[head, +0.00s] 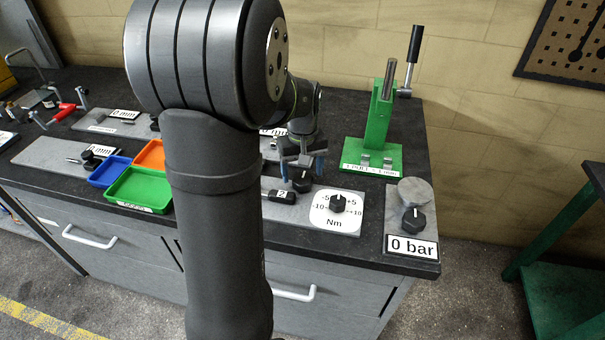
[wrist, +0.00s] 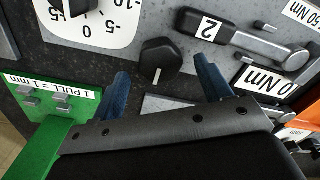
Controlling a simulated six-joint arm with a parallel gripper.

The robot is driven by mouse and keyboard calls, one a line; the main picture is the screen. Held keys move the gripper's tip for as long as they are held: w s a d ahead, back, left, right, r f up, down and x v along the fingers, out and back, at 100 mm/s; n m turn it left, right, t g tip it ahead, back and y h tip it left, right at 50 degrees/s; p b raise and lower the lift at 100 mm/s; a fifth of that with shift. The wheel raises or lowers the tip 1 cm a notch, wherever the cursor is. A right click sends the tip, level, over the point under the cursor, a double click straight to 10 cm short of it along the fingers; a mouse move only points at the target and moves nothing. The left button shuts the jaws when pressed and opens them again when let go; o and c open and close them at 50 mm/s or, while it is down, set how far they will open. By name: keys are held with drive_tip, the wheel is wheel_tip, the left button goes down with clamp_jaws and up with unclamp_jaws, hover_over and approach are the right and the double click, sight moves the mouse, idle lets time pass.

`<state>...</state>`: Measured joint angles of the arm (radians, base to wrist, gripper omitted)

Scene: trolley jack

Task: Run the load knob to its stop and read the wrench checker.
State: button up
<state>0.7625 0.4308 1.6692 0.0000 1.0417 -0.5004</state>
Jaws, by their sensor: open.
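The black load knob (wrist: 158,58) has a white line on its face and stands between the fingertips of my gripper (wrist: 163,72) in the wrist view. The fingers are open and do not visibly touch it. In the head view the knob (head: 301,181) sits just below my gripper (head: 303,172). The wrench checker's white dial (head: 323,224), marked -10 to +10 Nm, lies to its right; its pointer looks near the top centre. A black handle labelled 2 (head: 278,196) lies beside the knob, and shows in the wrist view (wrist: 203,26). A 0 Nm sign (wrist: 267,82) is near it.
A green lever stand (head: 380,130) labelled 1 PULL = 1 mm stands behind right. A plate with a knob (head: 413,221) and a 0 bar sign (head: 411,247) is at the bench's right end. Blue (head: 108,172), orange (head: 150,155) and green (head: 138,190) trays stand left. My arm hides mid-bench.

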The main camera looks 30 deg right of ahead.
drive_tip(key=shift+f, duration=0.85)
drive_tip(key=c, duration=1)
drive_tip(key=shift+o, duration=0.2)
